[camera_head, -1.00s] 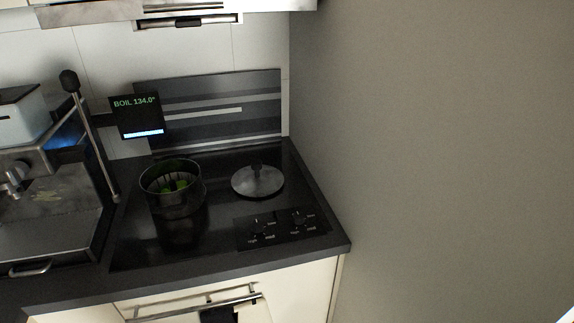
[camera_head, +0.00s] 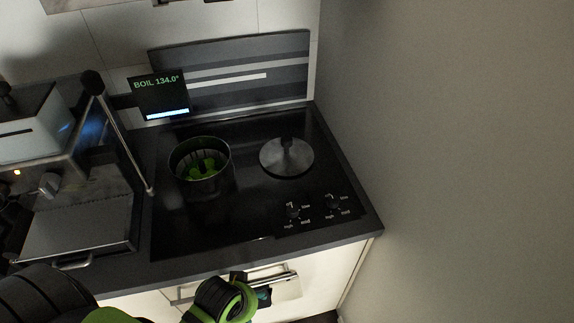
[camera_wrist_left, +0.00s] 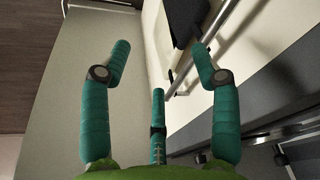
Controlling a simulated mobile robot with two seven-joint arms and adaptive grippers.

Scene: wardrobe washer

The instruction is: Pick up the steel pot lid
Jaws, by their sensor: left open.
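The steel pot lid (camera_head: 287,160) is a round grey disc with a dark upright knob. It lies flat on the right rear part of the black cooktop (camera_head: 245,215), to the right of a pot. My left arm comes in from the bottom left of the head view. Its gripper (camera_head: 264,297) is low in front of the counter, below and apart from the lid, and mostly hidden behind my wrist. In the left wrist view my left gripper (camera_wrist_left: 158,62) shows its teal fingers spread open with nothing between them. The lid is not in that view. My right gripper is not in view.
A dark pot (camera_head: 200,168) with green pieces inside stands left of the lid. Knobs (camera_head: 313,208) sit at the cooktop's front right. A grey wall (camera_head: 460,150) closes the right side. A machine with a lever (camera_head: 122,135) stands left. A rail (camera_head: 285,277) crosses the cabinet front.

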